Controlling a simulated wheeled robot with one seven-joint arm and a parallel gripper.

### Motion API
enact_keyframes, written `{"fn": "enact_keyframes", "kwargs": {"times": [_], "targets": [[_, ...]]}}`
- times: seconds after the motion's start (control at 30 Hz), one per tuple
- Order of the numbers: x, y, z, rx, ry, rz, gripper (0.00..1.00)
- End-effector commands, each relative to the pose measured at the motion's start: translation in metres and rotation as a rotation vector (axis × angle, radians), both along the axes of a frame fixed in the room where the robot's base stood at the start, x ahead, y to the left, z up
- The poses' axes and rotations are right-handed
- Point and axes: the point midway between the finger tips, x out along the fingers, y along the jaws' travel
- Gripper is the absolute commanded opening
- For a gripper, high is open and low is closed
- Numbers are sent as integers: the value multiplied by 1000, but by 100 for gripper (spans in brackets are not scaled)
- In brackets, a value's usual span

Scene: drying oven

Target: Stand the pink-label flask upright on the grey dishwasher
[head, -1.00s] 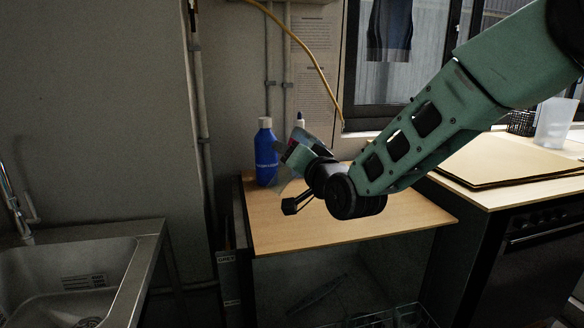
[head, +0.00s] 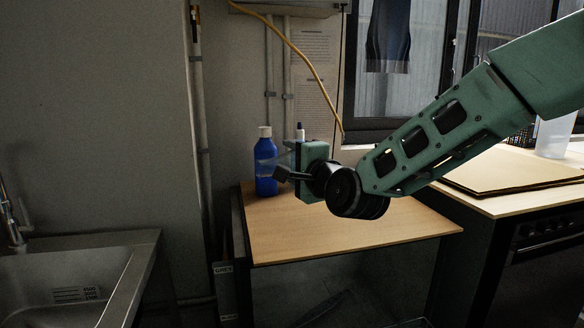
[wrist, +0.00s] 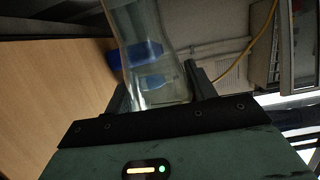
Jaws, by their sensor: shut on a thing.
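My gripper (head: 286,172) is shut on a clear glass flask (wrist: 163,95), held above the back left of a wooden top. In the wrist view the flask stretches out from between the fingers and appears tilted well away from upright. Its far end runs out of the picture, and I see no pink label. In the head view the flask is faint against a blue bottle.
The blue bottle (head: 266,150) with a white cap stands at the back left of the top. Another white-capped bottle (head: 300,131) is mostly hidden behind my gripper. A metal sink (head: 75,285) is at left. The middle and front of the wooden top are clear.

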Motion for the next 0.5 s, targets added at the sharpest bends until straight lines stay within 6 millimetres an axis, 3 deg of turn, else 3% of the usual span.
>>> {"fn": "enact_keyframes", "kwargs": {"times": [0.27, 0.5], "targets": [[1, -1, -1, 34, 19, -2, 26], [2, -2, -3, 402, 237, -4, 26]]}}
